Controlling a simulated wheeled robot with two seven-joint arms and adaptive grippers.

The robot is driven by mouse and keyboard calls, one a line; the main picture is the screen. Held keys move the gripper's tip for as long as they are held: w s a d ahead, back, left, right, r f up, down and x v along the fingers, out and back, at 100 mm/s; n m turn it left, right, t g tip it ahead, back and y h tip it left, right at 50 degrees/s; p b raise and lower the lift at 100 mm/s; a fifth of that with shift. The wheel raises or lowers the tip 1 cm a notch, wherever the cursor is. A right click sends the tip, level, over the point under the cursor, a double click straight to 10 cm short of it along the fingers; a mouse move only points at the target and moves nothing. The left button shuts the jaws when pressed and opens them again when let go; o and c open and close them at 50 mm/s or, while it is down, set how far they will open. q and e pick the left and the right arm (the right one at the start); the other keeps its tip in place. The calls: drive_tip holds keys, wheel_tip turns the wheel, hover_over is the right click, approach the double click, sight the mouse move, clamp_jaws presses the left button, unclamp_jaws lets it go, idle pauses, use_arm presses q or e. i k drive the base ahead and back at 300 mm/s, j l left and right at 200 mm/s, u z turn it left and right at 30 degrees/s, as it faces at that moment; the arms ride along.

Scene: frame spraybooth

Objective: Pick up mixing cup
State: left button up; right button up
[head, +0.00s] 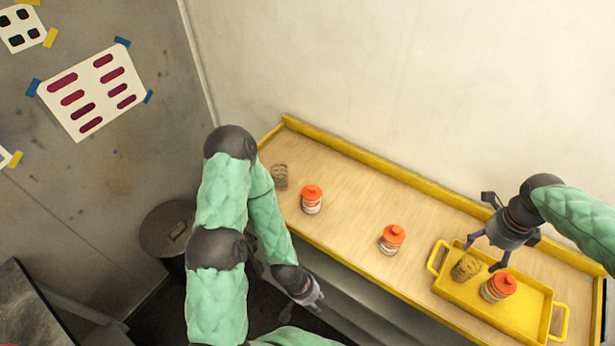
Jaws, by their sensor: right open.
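One brownish, mottled cup (466,268), which looks like a mixing cup, stands in the yellow tray (542,328). A similar cup (280,177) stands at the far left end of the wooden bench. My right gripper (483,256) is open and empty, its fingers pointing down over the tray, just above and right of the cup there. I cannot tell whether a finger touches it. My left gripper (307,298) hangs low in front of the bench, away from both cups; its fingers are too small and dark to read.
An orange-lidded jar (498,287) stands in the tray right of the cup. Two more jars (311,199) and (391,239) stand on the bench (345,207). A yellow rim (360,155) runs along its back. A dark round bin (165,228) stands left.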

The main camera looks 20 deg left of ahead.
sight(279, 169)
drive_tip(key=j+u, duration=0.3)
drive_tip(key=i+j+u, duration=0.15)
drive_tip(key=j+u, duration=0.15)
drive_tip(key=i+j+u, duration=0.15)
drive_tip(key=j+u, duration=0.15)
drive_tip(key=i+j+u, duration=0.15)
drive_tip(key=j+u, duration=0.15)
drive_tip(key=j, duration=0.1)
